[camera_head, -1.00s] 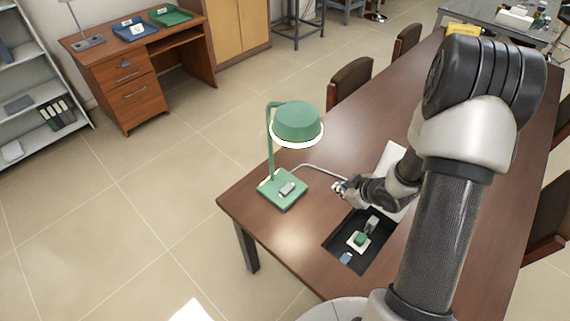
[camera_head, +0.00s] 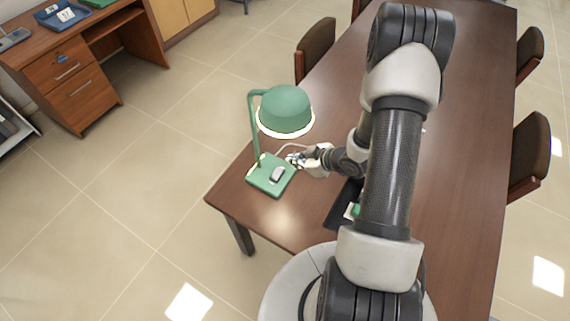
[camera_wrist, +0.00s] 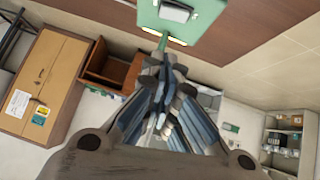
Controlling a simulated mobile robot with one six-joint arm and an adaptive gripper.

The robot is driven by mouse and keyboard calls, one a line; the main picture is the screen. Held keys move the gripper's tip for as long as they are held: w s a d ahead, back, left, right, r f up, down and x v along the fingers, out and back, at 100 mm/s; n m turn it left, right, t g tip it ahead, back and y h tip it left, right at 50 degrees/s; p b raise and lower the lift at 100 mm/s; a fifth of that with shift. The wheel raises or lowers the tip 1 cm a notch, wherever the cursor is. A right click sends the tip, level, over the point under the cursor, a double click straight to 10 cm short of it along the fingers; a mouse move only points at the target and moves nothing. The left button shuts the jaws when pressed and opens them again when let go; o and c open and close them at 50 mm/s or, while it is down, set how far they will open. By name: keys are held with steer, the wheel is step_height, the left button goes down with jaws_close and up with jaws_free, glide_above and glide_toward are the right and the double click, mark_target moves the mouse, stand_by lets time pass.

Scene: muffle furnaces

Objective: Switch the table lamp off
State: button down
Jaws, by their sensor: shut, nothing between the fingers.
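The green table lamp (camera_head: 286,110) stands near the left corner of the brown table, its shade rim glowing bright and a light patch on the table top. Its green base (camera_head: 262,184) carries a grey rocker switch (camera_head: 277,174). The base and switch (camera_wrist: 176,11) also show at the top of the wrist view. My gripper (camera_head: 294,159) is shut and empty, just right of the base's back right edge in the head view. In the wrist view the closed fingers (camera_wrist: 160,95) point up toward the base; whether they touch it I cannot tell.
A pale cord runs from behind the lamp base toward my gripper. A black tray (camera_head: 340,214) with a green item lies partly hidden behind my arm. The brown table (camera_head: 465,150) is clear to the right. Chairs (camera_head: 316,50) line both sides.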

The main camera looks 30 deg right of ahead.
steer(key=b, duration=0.2)
glide_above(281, 173)
steer(key=f, duration=0.7)
steer(key=shift+a, duration=0.35)
steer(key=shift+d+f+b, duration=0.25)
steer(key=shift+f+b, duration=0.05)
steer(key=shift+f, duration=0.95)
steer(key=shift+d+f, duration=0.1)
steer(key=shift+f, duration=0.5)
steer(key=shift+w+d+f+b, duration=0.2)
steer(key=shift+f+b, duration=0.2)
steer(key=shift+b, duration=0.2)
steer(key=shift+s+a, duration=0.15)
